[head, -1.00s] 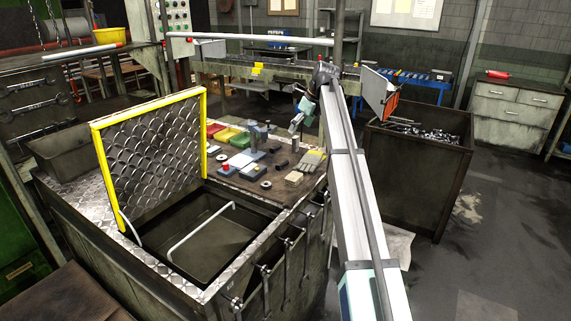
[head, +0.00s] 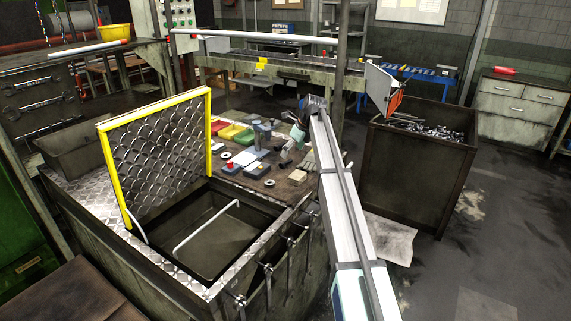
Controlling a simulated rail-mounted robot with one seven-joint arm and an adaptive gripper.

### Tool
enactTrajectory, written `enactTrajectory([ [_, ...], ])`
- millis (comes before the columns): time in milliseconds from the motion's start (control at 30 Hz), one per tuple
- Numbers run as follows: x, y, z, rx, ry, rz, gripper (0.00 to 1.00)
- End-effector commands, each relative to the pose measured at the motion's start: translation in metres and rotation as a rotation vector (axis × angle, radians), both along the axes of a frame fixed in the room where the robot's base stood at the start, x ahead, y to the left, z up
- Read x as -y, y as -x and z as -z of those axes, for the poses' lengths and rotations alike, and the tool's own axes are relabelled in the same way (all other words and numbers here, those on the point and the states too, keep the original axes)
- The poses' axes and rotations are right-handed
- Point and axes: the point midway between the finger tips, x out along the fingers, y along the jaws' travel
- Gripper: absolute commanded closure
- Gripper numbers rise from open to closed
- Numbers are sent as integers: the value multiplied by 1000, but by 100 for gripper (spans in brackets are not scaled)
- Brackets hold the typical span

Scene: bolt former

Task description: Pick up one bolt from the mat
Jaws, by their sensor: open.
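My gripper (head: 284,155) is at the end of my long arm, low over the back right part of the brown worktop (head: 284,190) in the head view. It is open, but its fingers are very small here. I see nothing between them. Small dark pieces (head: 269,183) lie on the worktop in front of it; I cannot tell whether any is a bolt. I cannot make out the mat's edges. My arm hides part of the right side of the worktop.
Red, green and yellow trays (head: 231,131) and a grey stand (head: 262,133) are close left of my gripper. A raised yellow-framed lid (head: 160,150) stands beside an open pit (head: 215,240). A large bin (head: 415,185) holding many metal parts stands on the right.

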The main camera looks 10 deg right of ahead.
Motion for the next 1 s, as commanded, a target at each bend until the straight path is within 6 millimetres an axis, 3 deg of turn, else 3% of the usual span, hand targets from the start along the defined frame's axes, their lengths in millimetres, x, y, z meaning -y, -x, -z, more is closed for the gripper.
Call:
enactTrajectory([
  [400,-16,-12,41,-1,0,-1,0],
  [633,-17,-13,44,0,0,-1,0],
  [667,-17,-13,44,0,0,-1,4],
  [833,-17,-13,44,0,1,-1,64],
  [1000,-17,-13,44,0,1,-1,66],
])
